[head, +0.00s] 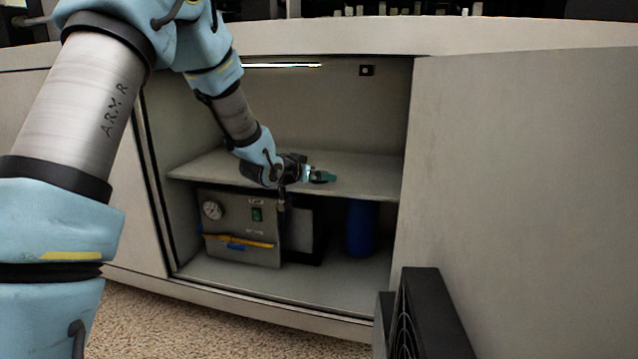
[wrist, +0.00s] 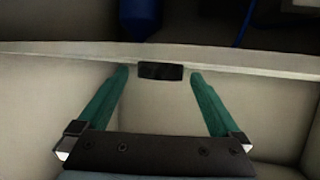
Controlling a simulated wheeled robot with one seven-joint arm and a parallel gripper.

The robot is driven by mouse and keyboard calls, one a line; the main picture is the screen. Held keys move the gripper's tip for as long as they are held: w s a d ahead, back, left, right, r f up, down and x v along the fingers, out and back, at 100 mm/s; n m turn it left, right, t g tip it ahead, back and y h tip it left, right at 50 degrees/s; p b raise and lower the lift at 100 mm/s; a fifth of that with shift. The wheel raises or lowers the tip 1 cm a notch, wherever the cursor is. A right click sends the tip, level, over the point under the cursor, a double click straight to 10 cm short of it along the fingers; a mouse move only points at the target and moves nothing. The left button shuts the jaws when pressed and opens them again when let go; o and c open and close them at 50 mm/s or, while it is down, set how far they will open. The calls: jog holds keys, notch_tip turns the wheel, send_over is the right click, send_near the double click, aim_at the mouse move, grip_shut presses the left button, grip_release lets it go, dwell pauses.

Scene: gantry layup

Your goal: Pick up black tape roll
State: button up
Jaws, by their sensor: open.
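My gripper (head: 323,177) reaches into the open cabinet, just above the front part of its shelf (head: 365,184). In the wrist view my gripper (wrist: 160,75) has its two green fingers spread wide apart. A small black thing (wrist: 161,71) shows between the fingertips, against the pale shelf edge (wrist: 60,50). It looks like the black tape roll seen side-on, but its round shape does not show. A gap is visible between it and each finger. In the head view the tape roll cannot be told apart from the dark gripper parts.
Under the shelf stand a grey box (head: 225,250) with a gauge and a blue cylinder (head: 361,229). The open cabinet door (head: 520,170) closes off the right side. A black fan-like unit (head: 430,315) stands at the front. The right part of the shelf looks clear.

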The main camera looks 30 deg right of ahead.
jog(key=shift+w+d, duration=0.1)
jog(key=shift+d, duration=0.05)
jog(key=c, duration=1.4)
